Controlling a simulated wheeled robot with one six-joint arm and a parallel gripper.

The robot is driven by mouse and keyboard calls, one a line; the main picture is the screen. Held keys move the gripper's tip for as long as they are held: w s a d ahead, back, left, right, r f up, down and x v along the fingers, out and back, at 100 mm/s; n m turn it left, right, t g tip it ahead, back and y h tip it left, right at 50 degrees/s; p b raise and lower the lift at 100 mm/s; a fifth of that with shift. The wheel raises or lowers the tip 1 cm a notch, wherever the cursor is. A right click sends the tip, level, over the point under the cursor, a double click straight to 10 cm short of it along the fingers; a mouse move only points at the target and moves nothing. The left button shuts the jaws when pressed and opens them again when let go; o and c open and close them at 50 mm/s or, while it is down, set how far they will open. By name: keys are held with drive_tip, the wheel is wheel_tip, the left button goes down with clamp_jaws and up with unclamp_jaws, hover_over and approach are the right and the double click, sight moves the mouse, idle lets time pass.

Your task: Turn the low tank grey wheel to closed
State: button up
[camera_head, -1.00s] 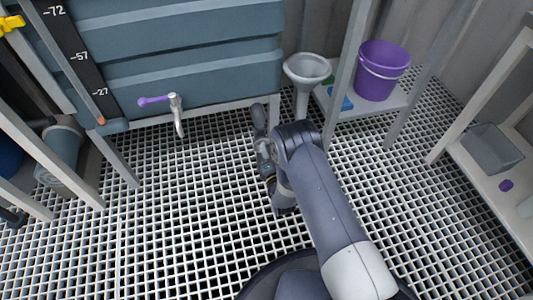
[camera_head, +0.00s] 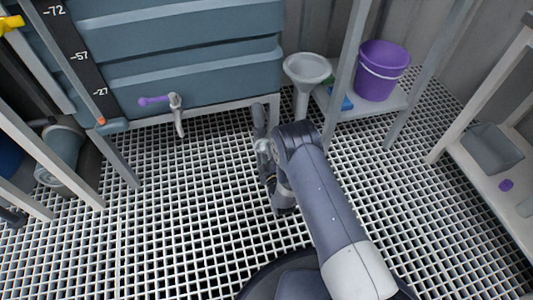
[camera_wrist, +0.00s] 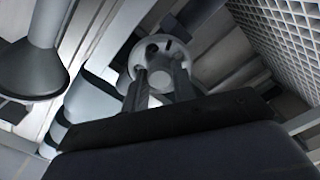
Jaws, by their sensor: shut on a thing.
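A round grey wheel (camera_wrist: 150,50) with holes in its face shows in the wrist view, just beyond the fingertips. My gripper (camera_wrist: 160,78) is shut on the wheel, with its two fingers against the near side of the rim. In the head view my gripper (camera_head: 258,122) reaches down beside the right front leg of the blue-grey tank (camera_head: 190,60). The wheel is hidden there behind my arm and gripper. I cannot tell the wheel's turn position from these views.
A grey funnel (camera_head: 307,68) stands right of my gripper, with a purple bucket (camera_head: 380,70) on a shelf beyond. Open white floor grating (camera_head: 170,220) lies to the left.

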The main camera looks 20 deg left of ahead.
drive_tip(key=m, duration=2.3)
drive_tip(key=shift+s+a, duration=0.1)
idle(0.5)
drive_tip(key=o, duration=1)
drive_tip(key=shift+s, duration=0.1)
